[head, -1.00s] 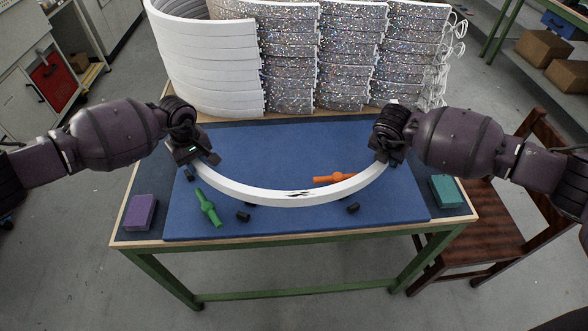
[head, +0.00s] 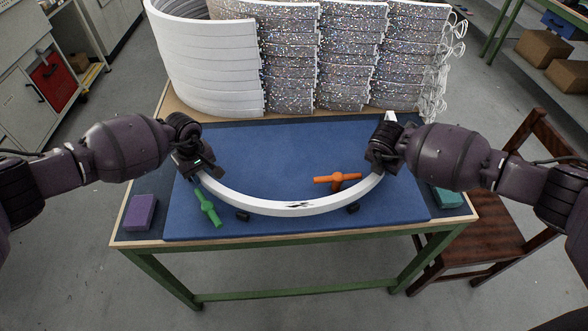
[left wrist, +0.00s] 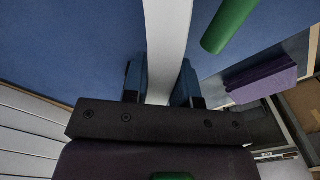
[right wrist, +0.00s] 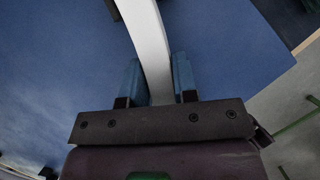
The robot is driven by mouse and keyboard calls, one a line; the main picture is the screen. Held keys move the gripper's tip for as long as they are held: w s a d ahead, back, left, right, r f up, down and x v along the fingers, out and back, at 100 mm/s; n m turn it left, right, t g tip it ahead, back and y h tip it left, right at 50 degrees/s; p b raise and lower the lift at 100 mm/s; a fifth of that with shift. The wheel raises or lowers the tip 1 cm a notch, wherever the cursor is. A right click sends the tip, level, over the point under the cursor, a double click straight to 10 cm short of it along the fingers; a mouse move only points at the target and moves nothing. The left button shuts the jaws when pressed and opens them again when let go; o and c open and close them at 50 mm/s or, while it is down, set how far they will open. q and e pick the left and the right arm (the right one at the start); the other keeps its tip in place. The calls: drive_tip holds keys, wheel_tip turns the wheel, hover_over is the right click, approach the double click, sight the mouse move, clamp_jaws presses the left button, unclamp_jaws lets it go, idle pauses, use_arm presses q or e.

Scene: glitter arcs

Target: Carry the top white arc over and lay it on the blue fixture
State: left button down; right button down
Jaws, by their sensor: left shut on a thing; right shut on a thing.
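A white arc (head: 285,208) is held between my two grippers over the blue fixture (head: 270,150), its curve bowing toward the front of the table. My left gripper (head: 197,172) is shut on its left end; the left wrist view shows the white strip (left wrist: 167,45) between the fingers. My right gripper (head: 380,165) is shut on its right part; the right wrist view shows the strip (right wrist: 148,45) between the fingers. A small dark mark shows at the arc's middle. Whether the arc touches the fixture's black pegs (head: 243,216) cannot be told.
A stack of white arcs (head: 215,65) and glittery arc stacks (head: 345,60) stand at the back. A green clamp-like piece (head: 208,207) and an orange one (head: 338,179) are on the blue surface. A purple block (head: 140,212) and teal block (head: 447,197) lie at the sides. A chair (head: 500,215) stands right.

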use_arm(q)
drive_tip(key=shift+a+f, duration=0.1)
drive_tip(key=shift+f, duration=0.25)
use_arm(e)
drive_tip(key=shift+f, duration=0.35)
use_arm(q)
drive_tip(key=c, duration=0.9)
unclamp_jaws()
drive_tip(key=shift+f, duration=0.1)
use_arm(e)
drive_tip(key=c, duration=0.9)
unclamp_jaws()
use_arm(q)
wheel_tip(320, 180, up, 12)
use_arm(e)
drive_tip(key=v, duration=1.2)
use_arm(q)
drive_tip(key=shift+s, duration=0.1)
use_arm(e)
drive_tip(key=shift+s+f, duration=0.1)
drive_tip(key=shift+f, duration=0.05)
